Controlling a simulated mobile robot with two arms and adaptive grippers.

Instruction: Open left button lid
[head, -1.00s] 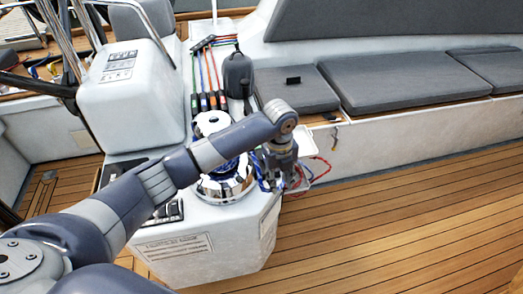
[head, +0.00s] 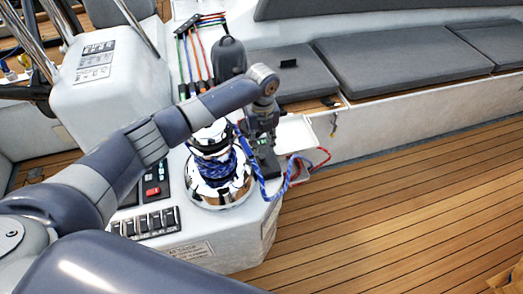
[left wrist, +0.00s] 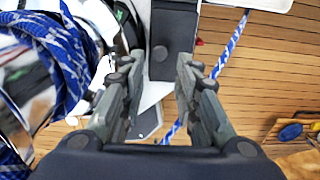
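A dark rectangular button unit (left wrist: 172,38) with a small round black part lies on the white cockpit surface; I cannot tell whether it is the left lid. In the head view its dark edge (head: 268,163) shows just below my left gripper (head: 263,143), right of the winch. In the left wrist view the left gripper (left wrist: 157,72) is open, with its fingers apart on either side of the unit's near end and nothing between them held. A second dark grey piece (left wrist: 147,122) shows lower between the fingers, partly hidden. My right gripper is in neither view.
A chrome winch (head: 218,185) wrapped in blue rope stands close left of the gripper. Loose blue (head: 262,186) and red (head: 318,158) lines hang over the edge beside it. A switch panel (head: 147,224) is at the front.

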